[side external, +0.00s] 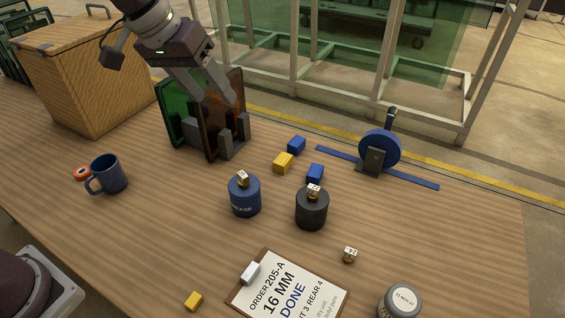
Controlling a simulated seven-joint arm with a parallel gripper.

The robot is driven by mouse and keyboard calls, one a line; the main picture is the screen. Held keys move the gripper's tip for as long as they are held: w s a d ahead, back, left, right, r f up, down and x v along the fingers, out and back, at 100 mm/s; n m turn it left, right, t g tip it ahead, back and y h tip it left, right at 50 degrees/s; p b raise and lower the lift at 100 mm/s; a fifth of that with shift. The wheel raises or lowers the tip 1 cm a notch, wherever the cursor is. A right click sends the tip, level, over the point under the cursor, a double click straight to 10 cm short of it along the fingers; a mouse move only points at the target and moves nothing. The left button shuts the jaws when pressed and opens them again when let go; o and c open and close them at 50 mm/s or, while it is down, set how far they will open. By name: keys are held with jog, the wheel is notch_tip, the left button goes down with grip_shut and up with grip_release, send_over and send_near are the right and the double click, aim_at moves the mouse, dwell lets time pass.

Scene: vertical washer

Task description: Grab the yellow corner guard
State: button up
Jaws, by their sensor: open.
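Two small yellow blocks that look like corner guards are on the wooden table. One yellow block (283,163) lies right of the glass rack, between two blue blocks of similar size, one blue block (296,145) behind it and one blue block (315,174) to its right. The other yellow block (193,301) lies alone near the front edge, left of the clipboard. My gripper (222,92) is open, high at the upper left, beside or in front of the upper part of the panels. It is apart from both yellow blocks. I cannot tell whether it touches a panel.
A grey rack (233,147) holds upright green (174,100) and amber (236,110) panels. A blue jar (245,197) and dark jar (311,210) stand in the middle. A clipboard (300,292), mug (110,174), blue wheeled tool (380,149) and wooden box (85,90) surround them.

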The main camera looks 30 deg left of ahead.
send_near(281, 160)
jog(key=d+f+y, duration=0.1)
jog(key=w+d+f+y, duration=0.1)
jog(key=f, duration=0.1)
jog(key=shift+w+d+f+m, duration=0.1)
jog(key=shift+w+d+m, duration=0.1)
jog(key=shift+d+m, duration=0.2)
jog(key=x, duration=0.4)
jog(key=a+x, duration=0.1)
jog(key=x, duration=0.1)
jog(key=shift+w+f, duration=0.1)
jog(key=shift+f, duration=0.1)
jog(key=shift+c, duration=0.5)
